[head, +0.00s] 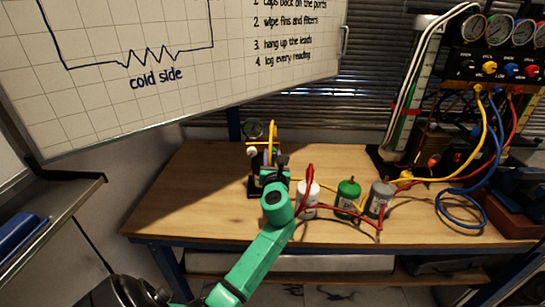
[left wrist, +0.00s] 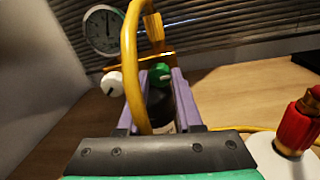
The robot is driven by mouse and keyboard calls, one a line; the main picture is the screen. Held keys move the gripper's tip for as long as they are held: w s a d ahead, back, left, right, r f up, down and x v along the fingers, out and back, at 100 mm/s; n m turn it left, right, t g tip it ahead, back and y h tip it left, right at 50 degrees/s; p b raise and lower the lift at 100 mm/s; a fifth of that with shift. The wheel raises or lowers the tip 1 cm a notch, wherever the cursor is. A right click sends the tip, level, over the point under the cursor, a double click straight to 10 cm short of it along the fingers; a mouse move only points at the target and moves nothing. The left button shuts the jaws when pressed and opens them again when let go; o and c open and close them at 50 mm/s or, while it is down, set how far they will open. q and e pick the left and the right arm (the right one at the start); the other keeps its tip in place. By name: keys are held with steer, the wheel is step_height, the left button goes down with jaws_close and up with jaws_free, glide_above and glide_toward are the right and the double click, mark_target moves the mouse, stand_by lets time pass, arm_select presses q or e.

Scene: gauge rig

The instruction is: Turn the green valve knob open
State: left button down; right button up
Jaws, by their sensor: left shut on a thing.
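The green valve knob (left wrist: 157,72) shows in the left wrist view between the purple fingertips of my left gripper (left wrist: 160,78), which is shut on it. A pale mark shows on the knob. A white knob (left wrist: 112,84) sits to its left, below a round dial gauge (left wrist: 103,30). A yellow hose (left wrist: 131,70) arches in front of the left finger. In the head view my left gripper (head: 270,176) is at the small gauge rig at the bench's back, and the green knob is hidden there. My right gripper is not in view.
White (head: 308,200), green (head: 347,198) and grey (head: 379,200) canisters stand on the wooden bench (head: 190,205), right of my left arm, with red and yellow hoses. A larger gauge panel (head: 495,65) stands at the right. The bench's left part is clear.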

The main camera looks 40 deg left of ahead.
arm_select(q)
steer(key=shift+n, duration=0.3)
steer(key=n+b, duration=0.1)
steer(key=n, duration=0.2)
steer(key=shift+f+n, duration=0.1)
steer(key=shift+n, duration=0.3)
steer(key=n+b, duration=0.1)
steer(key=n, duration=0.3)
steer(key=shift+f+n, duration=0.1)
steer(key=shift+n, duration=0.2)
steer(key=n+b, duration=0.2)
steer(key=n, duration=0.2)
steer(key=n+b, duration=0.2)
steer(key=n, duration=0.2)
steer(key=shift+n, duration=0.3)
steer(key=c, duration=0.6)
jaws_free()
steer(key=shift+o, duration=0.2)
